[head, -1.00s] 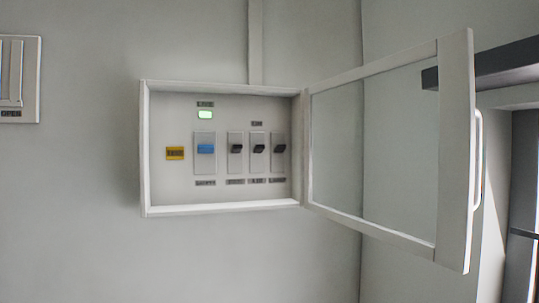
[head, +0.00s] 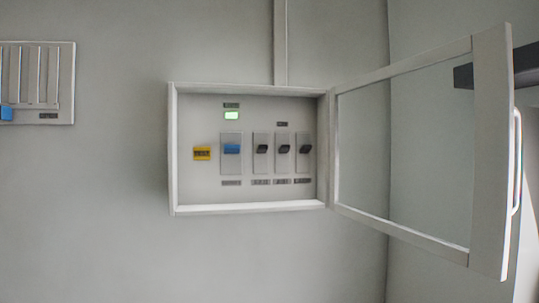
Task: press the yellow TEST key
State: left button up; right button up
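The yellow TEST key (head: 202,153) is a small yellow block with a dark label, at the left inside the open wall box (head: 172,150). Right of it is a blue switch (head: 231,149) on a grey plate, with a lit green lamp (head: 231,115) above. Several black switches (head: 262,149) stand in a row further right. The box's glazed door (head: 490,150) stands swung open to the right. Neither of my grippers shows in the head view.
A second wall panel (head: 66,85) with slots and a blue part is cut off at the left edge. A dark bar (head: 525,65) shows at the right edge, partly behind the door frame. The wall below the box is clear.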

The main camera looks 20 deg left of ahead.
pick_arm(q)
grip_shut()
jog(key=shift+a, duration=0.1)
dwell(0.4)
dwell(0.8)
